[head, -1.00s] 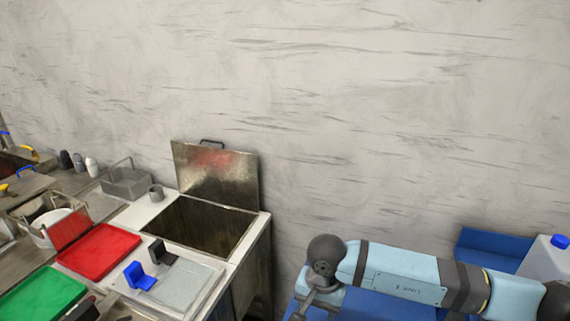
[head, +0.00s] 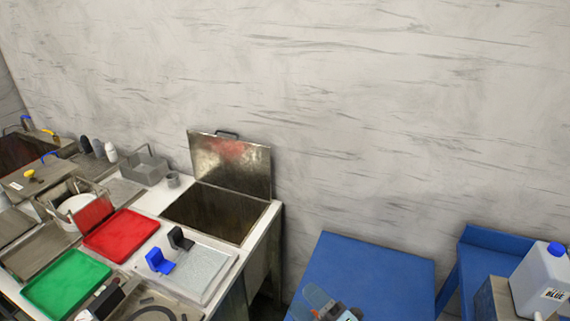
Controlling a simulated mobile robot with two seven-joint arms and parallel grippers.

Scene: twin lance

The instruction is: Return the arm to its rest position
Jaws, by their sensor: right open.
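My right arm shows only as a small light blue and dark grey part at the bottom edge, in front of the blue table (head: 375,270). My right gripper (head: 322,303) is at this spot, open, with nothing seen between its fingers. Most of the arm is below the picture. My left gripper is not in view.
At left, a counter holds a red tray (head: 121,236), a green tray (head: 66,284), a blue holder (head: 159,262) and an open basin with a raised metal lid (head: 231,165). A white jug with a blue cap (head: 542,281) stands at right. The blue table's visible top is otherwise clear.

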